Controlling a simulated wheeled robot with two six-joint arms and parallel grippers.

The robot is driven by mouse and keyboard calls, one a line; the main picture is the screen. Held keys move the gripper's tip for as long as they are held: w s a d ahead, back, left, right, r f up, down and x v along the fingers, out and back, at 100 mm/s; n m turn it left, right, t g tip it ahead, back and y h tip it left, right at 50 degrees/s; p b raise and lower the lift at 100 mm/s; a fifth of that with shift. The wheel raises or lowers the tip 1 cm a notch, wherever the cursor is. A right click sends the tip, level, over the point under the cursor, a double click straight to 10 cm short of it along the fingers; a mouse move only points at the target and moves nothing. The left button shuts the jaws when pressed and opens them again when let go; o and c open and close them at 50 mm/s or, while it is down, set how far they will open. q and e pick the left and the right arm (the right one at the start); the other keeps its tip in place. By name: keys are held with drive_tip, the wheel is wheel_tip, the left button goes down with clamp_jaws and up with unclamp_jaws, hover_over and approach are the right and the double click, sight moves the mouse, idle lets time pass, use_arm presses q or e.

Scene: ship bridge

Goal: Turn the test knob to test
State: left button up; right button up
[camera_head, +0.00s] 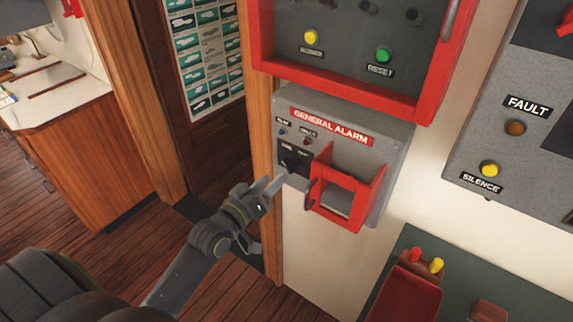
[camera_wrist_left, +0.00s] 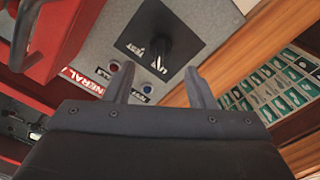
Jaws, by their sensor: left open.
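The test knob (camera_head: 293,161) is a small black knob on a black plate on the grey General Alarm box (camera_head: 357,114). It also shows in the left wrist view (camera_wrist_left: 155,43), where the word TEST is printed beside it. I cannot tell clearly which mark it points to. My left gripper (camera_head: 273,185) is open and empty, just below and left of the knob in the head view. In the left wrist view its two fingertips (camera_wrist_left: 158,76) are apart, with the knob beyond the gap and not between them. My right gripper is not in view.
A red frame guard (camera_head: 368,190) sticks out of the box just right of the knob. A red-edged panel (camera_head: 262,42) hangs above. A wooden post (camera_head: 262,120) stands close left. A red holder (camera_head: 408,290) is at lower right.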

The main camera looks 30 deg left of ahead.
sight(286, 168)
use_arm(q)
drive_tip(key=w, duration=0.4)
drive_tip(key=w+d, duration=0.1)
drive_tip(key=shift+w+p, duration=0.3)
drive_tip(key=shift+w, duration=0.7)
drive_tip(key=shift+c, duration=0.3)
drive_tip(key=c, duration=0.9)
